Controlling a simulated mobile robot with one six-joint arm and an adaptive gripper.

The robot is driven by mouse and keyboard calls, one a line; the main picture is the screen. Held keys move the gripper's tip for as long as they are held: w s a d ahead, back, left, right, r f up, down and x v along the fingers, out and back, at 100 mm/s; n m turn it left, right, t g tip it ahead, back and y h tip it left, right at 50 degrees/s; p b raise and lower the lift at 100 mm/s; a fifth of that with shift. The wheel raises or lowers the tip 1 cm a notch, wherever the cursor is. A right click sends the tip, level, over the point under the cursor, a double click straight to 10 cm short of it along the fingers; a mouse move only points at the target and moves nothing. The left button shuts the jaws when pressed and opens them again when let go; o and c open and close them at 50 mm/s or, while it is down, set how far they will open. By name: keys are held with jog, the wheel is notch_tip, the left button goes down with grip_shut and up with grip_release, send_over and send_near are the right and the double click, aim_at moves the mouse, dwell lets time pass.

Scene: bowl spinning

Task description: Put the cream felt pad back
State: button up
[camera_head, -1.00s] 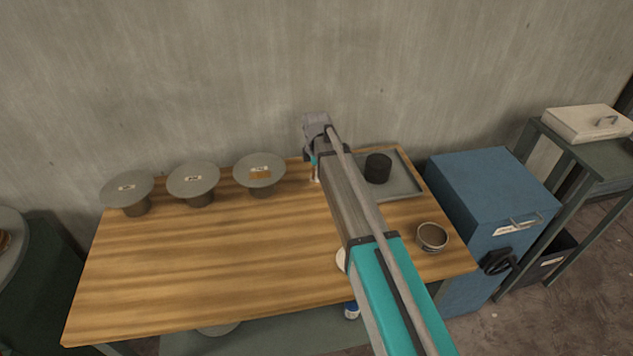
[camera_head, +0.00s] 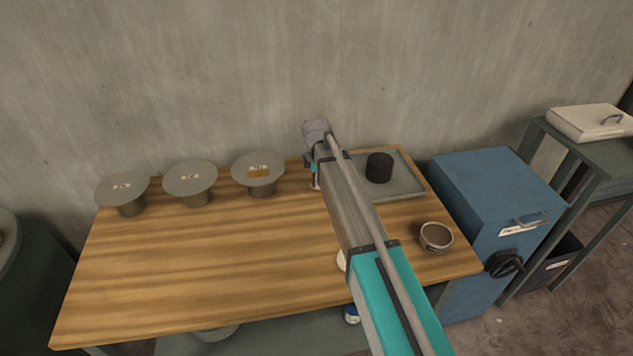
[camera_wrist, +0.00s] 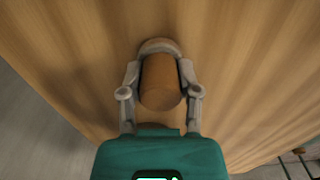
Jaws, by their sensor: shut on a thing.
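My gripper (camera_wrist: 160,88) is shut on a brown, wood-coloured cylinder (camera_wrist: 161,88), with a grey finger on each side. A pale grey rounded edge shows just beyond the cylinder; I cannot tell whether it belongs to it. In the head view my gripper (camera_head: 314,172) is over the back of the wooden table, left of the grey tray, mostly hidden by my arm. I cannot identify the cream felt pad for certain. A small cream shape (camera_head: 341,261) shows on the table, mostly hidden behind my arm.
Three grey round-topped stands (camera_head: 258,168) with small labels line the back left. The grey tray (camera_head: 408,182) holds a black cylinder (camera_head: 379,167). A bowl (camera_head: 436,237) sits at the table's right. A blue cabinet (camera_head: 490,205) stands beyond. The table's (camera_head: 190,270) left and middle are clear.

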jog(key=shift+f, duration=0.15)
jog(key=o, duration=1)
notch_tip(320, 180, up, 12)
jog(key=p, duration=1.2)
jog(key=shift+r, duration=0.2)
dwell(0.5)
